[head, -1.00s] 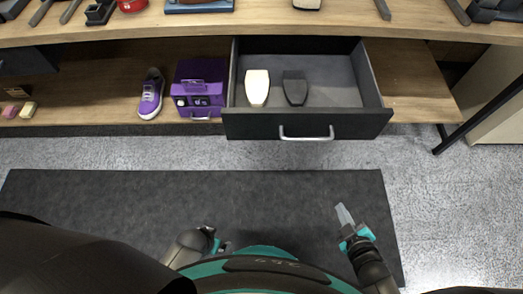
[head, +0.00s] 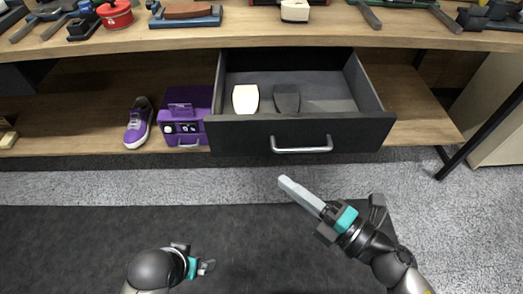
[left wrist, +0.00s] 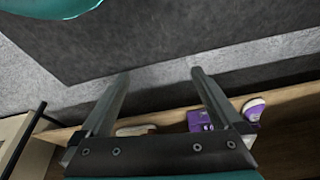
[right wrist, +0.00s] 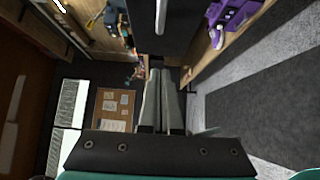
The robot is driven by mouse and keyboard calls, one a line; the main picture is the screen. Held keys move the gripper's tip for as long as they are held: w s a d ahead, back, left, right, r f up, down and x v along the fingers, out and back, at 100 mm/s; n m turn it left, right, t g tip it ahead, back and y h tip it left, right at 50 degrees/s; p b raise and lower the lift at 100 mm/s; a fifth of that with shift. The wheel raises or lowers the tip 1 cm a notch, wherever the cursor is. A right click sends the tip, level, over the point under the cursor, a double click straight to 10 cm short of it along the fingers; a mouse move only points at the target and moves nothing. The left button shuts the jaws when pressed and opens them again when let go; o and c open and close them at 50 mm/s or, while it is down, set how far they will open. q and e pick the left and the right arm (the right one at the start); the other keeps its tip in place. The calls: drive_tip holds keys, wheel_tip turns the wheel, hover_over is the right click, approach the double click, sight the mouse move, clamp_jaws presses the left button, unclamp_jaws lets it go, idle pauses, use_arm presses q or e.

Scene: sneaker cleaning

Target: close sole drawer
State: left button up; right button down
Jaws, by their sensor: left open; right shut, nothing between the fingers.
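The sole drawer (head: 240,136) is pulled out from under the worktop in the head view, with its dark front and silver handle (head: 301,150) facing me. A cream sole (head: 246,98) and a dark grey sole (head: 287,98) lie inside it. My right gripper (head: 284,181) is shut and empty, in front of and below the drawer front, apart from it. In the right wrist view, its fingers (right wrist: 163,75) lie together below the dark drawer front. My left gripper (head: 208,267) is low at the front, away from the drawer. Its fingers (left wrist: 160,72) are spread and empty in the left wrist view.
A purple box (head: 186,117) and a purple sneaker (head: 139,124) stand on the lower shelf left of the drawer. The worktop (head: 250,36) above holds tools and a red pot (head: 115,14). Carpet and a dark mat (head: 70,240) leave free floor in front.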

sight(248, 140)
use_arm(q)
drive_tip(key=shift+w+r+b, duration=0.2)
drive_tip(key=shift+r+b, duration=0.35)
drive_tip(key=shift+r, duration=0.6)
use_arm(e)
drive_tip(key=shift+w+a, duration=0.85)
drive_tip(key=shift+w, duration=0.65)
drive_tip(key=shift+w+a, duration=0.85)
drive_tip(key=shift+w, duration=0.7)
drive_tip(key=shift+w+a, duration=0.85)
drive_tip(key=shift+w, duration=0.65)
